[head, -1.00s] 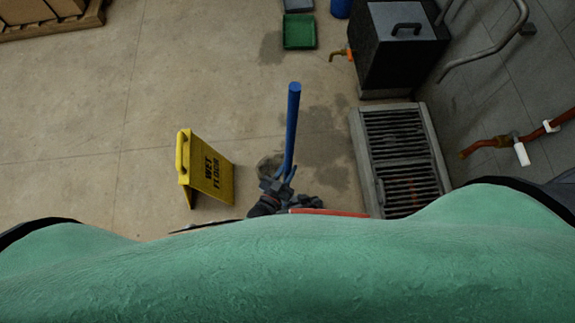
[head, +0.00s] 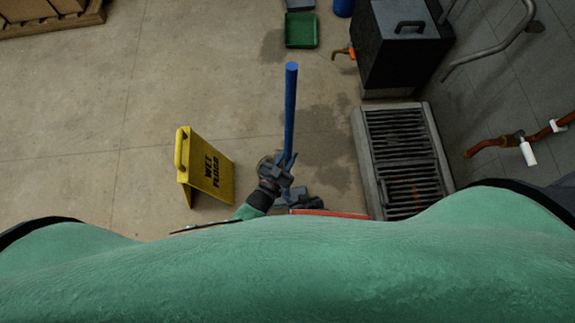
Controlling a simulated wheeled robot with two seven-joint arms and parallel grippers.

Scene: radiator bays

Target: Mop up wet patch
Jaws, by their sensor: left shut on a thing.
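A blue pole (head: 290,105), like a mop handle, stands up from my left gripper (head: 282,170). My left gripper is shut on its lower visible part. A dark wet patch (head: 328,125) lies on the concrete floor right of the pole, reaching down toward my grippers. Another dark patch (head: 272,46) lies farther back, left of a green tray.
A yellow wet-floor sign (head: 205,168) stands left of my left gripper. A floor drain grate (head: 402,155) lies to the right.

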